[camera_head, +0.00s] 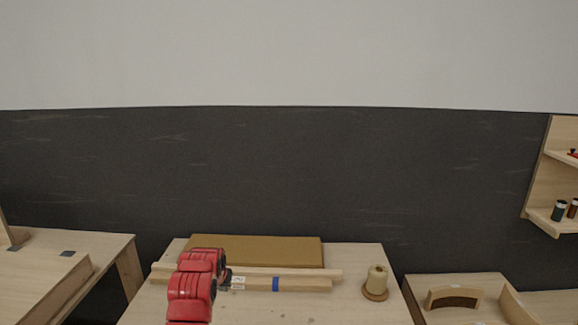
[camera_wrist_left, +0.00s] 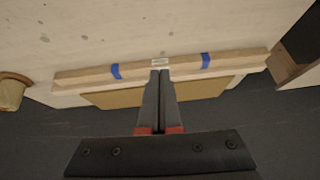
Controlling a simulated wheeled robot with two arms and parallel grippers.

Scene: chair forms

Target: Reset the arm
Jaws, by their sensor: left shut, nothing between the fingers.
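My red left arm reaches up over the table from the bottom of the head view. Its dark left gripper (camera_head: 227,276) is beside the wooden bars (camera_head: 300,284). In the left wrist view the two fingers of the gripper (camera_wrist_left: 160,74) are together and empty. Their tips overlap the bars in the picture, near a white label (camera_wrist_left: 160,62); I cannot tell whether they touch. Blue tape (camera_wrist_left: 205,61) is wrapped around the front bar. My right gripper is not in view.
A brown board (camera_head: 270,250) lies behind the bars on the wooden table (camera_head: 340,312). A thread spool (camera_head: 376,281) stands to their right. A second table (camera_head: 30,285) is at left, a wooden tray (camera_head: 512,308) at right, and a wall shelf (camera_head: 545,222) far right.

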